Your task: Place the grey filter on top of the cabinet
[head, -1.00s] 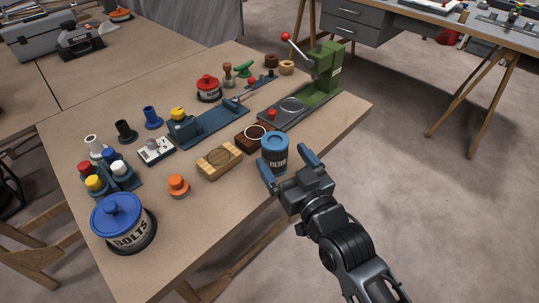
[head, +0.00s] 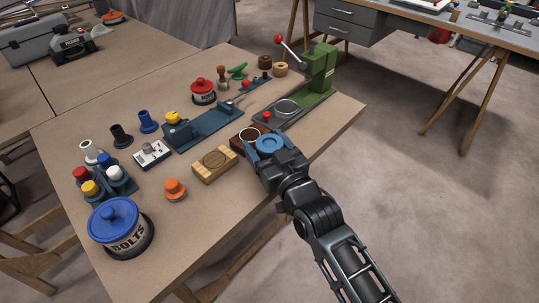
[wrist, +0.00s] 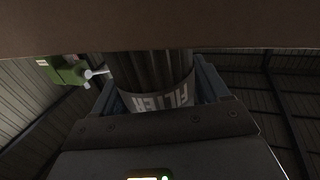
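In the head view the gripper hides most of the filter's body. A grey drawer cabinet (head: 352,18) stands at the top, under another table; its top is not clearly seen.
A green press (head: 318,72) stands behind. A BOLTS tin (head: 118,224) and an orange knob (head: 175,188) are left. The floor at right is clear.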

